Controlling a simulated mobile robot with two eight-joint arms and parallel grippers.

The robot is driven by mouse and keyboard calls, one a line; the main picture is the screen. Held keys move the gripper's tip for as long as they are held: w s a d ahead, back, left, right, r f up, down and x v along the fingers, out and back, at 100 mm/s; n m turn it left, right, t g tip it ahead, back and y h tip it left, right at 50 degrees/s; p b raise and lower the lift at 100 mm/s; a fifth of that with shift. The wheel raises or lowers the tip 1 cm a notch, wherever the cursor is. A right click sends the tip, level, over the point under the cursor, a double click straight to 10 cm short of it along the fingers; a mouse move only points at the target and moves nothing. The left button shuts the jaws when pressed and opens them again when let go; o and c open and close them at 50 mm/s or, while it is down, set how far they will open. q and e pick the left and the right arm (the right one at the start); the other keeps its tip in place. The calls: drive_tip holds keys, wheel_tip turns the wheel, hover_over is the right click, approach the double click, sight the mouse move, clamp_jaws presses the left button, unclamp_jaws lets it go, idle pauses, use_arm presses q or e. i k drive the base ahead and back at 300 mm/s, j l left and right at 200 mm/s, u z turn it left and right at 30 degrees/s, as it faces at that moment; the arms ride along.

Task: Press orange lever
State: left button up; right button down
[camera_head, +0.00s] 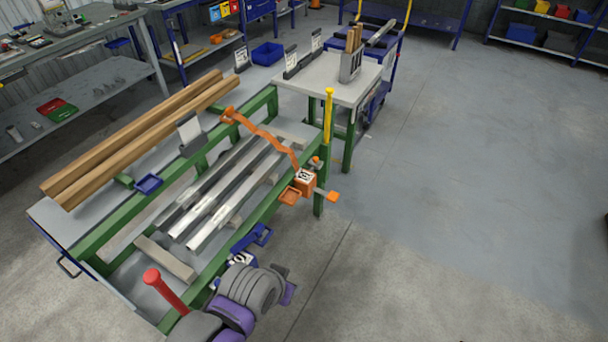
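The orange lever mechanism is at the right side of the green-framed runout table. A grey and purple arm of mine, seemingly the left, comes in at the bottom, left of centre. It is clear of the orange parts, below them in the picture. My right gripper is not in view.
Metal bars (225,188) and wooden beams (135,140) lie on the runout table (118,232). A yellow post (328,115) rises behind the orange block. The floor at right is clear.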

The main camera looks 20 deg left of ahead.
sight(332, 196)
drive_tip(key=i+u, duration=0.3)
drive_tip(key=u, duration=0.15)
drive_tip(key=i+l+u, duration=0.15)
drive_tip(key=u, duration=0.35)
drive_tip(key=i+l+u, duration=0.3)
drive_tip(key=u, duration=0.15)
drive_tip(key=i+l+u, duration=0.5)
drive_tip(key=u, duration=0.2)
